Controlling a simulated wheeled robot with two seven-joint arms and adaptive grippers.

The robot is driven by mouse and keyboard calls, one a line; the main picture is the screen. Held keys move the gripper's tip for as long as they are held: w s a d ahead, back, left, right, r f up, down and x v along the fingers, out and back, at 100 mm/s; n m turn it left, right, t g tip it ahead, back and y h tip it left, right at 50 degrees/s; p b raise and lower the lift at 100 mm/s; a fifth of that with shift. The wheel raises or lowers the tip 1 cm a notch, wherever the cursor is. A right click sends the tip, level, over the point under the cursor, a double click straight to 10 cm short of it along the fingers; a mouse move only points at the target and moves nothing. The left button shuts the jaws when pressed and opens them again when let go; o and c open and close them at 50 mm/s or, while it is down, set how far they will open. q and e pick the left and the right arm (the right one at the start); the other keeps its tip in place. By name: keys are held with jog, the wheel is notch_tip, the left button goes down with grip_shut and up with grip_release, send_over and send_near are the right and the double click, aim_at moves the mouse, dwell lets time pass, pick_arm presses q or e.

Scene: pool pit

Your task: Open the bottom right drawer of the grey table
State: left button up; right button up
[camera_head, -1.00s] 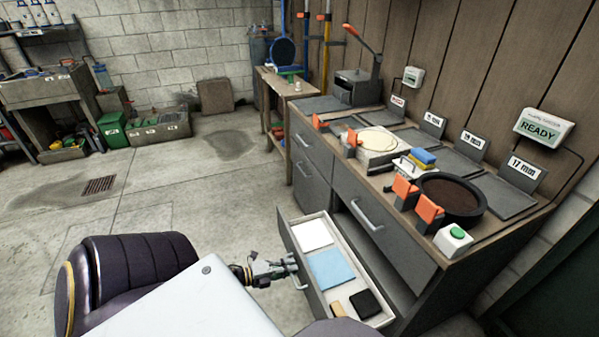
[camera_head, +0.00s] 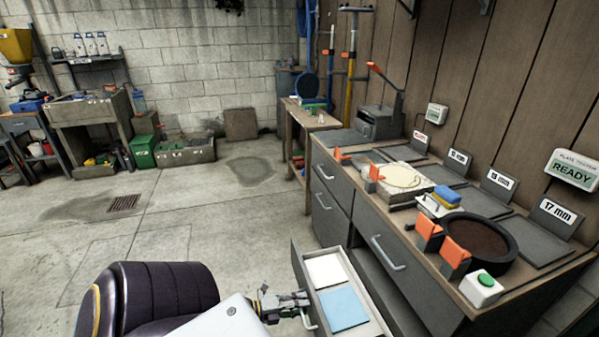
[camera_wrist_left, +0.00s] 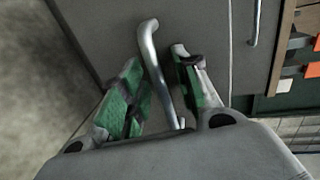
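The grey table (camera_head: 335,185) is a workbench with grey drawers and a wooden top. Its bottom right drawer (camera_head: 376,318) stands pulled out, with a white square (camera_head: 325,270) and a light blue square (camera_head: 343,308) inside. The near end of the drawer is cut off by the frame. My left gripper (camera_head: 303,299) is at the drawer's front, by its handle (camera_head: 308,320). In the left wrist view, the green-padded fingers of the gripper (camera_wrist_left: 156,62) stand apart on either side of the metal handle (camera_wrist_left: 150,50), with gaps showing. My right gripper is not in view.
Another drawer handle (camera_head: 388,253) sticks out above the open drawer. The tabletop carries a dark round pan (camera_head: 478,240), orange-topped clamps (camera_head: 455,252) and a green button box (camera_head: 483,287). Open concrete floor (camera_head: 215,235) lies left of the table.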

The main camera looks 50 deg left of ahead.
pick_arm(q)
jog(key=v, duration=1.2)
dwell(0.4)
jog(key=shift+s, duration=0.15)
dwell(0.5)
